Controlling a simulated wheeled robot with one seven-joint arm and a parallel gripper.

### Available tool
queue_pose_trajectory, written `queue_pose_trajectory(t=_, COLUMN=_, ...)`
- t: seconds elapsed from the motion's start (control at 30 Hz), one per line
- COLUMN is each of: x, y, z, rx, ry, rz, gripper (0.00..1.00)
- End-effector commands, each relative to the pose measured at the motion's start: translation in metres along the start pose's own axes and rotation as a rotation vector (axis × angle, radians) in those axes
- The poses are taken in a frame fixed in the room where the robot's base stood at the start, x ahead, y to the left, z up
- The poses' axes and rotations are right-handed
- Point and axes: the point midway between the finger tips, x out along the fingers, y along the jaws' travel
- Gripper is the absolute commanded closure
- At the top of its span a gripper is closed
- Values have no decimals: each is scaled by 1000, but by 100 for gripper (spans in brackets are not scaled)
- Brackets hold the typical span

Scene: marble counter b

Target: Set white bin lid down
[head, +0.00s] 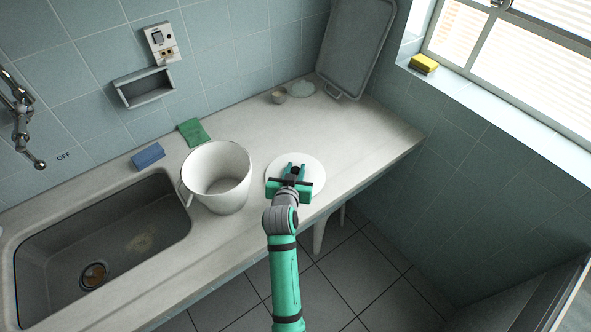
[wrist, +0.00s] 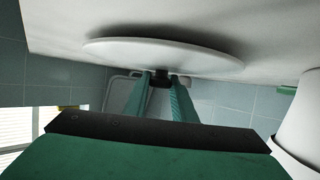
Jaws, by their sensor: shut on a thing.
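The white bin lid (head: 312,184) is a flat round disc with a dark knob (wrist: 161,77). In the head view it is over the counter, right of the open white bin (head: 222,204). My gripper (head: 295,172) is shut on the knob, above the middle of the lid. In the wrist view, which looks upside down, the lid (wrist: 150,52) lies almost level and close to the counter, with a dark shadow along it. I cannot tell whether it touches the counter. The bin also shows at the right edge of the wrist view (wrist: 308,118).
The sink (head: 110,250) is at the left. A blue sponge (head: 148,156) and a green cloth (head: 193,132) lie behind the bin. A small cup (head: 279,96) stands near the wall, and a grey tray (head: 356,45) leans in the corner. The counter (head: 365,145) right of the lid is clear.

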Motion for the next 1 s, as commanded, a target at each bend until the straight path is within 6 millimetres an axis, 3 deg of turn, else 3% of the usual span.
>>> queue_pose_trajectory(t=0.1, x=1, y=0, z=3, rx=0, ry=0, rz=-1, gripper=99)
queue_pose_trajectory(t=0.13, x=1, y=0, z=3, rx=0, ry=0, rz=0, gripper=74)
queue_pose_trajectory(t=0.2, x=1, y=0, z=2, rx=0, ry=0, rz=0, gripper=57)
queue_pose_trajectory(t=0.63, x=-5, y=0, z=0, rx=0, ry=-1, rz=0, gripper=57)
queue_pose_trajectory(t=1.0, x=-74, y=1, z=1, rx=0, ry=-1, rz=0, gripper=57)
